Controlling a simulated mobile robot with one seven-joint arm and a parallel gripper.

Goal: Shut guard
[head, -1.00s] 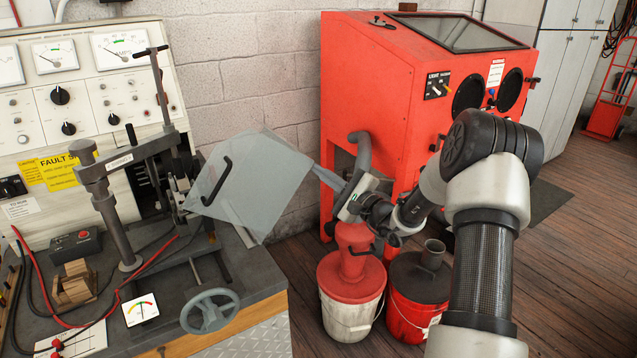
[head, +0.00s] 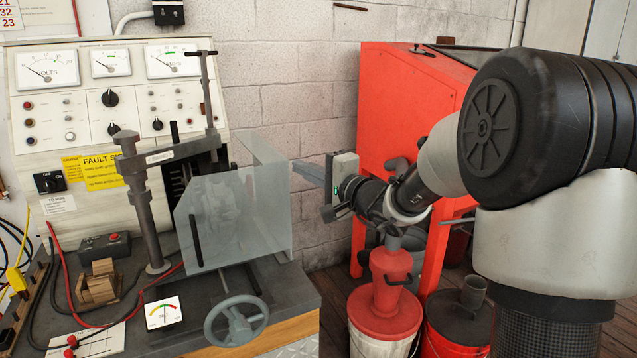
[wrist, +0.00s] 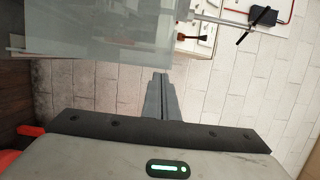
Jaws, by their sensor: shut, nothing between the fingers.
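The guard (head: 262,225) is a clear grey box-like shield with a black bar handle (head: 195,240) on its front panel. It hangs upright over the front of the test bench, and a pulley-like part shows dimly through it. My gripper (head: 296,168) is shut and empty, with its fingers pointing left at the guard's right side panel. Whether the tips touch the panel I cannot tell. In the wrist view the closed fingers (wrist: 159,80) lie just below the guard's panel (wrist: 100,35).
The test bench has a meter panel (head: 130,95), a clamp post (head: 145,205) and a handwheel (head: 236,320) in front of the guard. A red blasting cabinet (head: 405,100) and a red-lidded bucket (head: 385,315) stand to the right, close to my arm.

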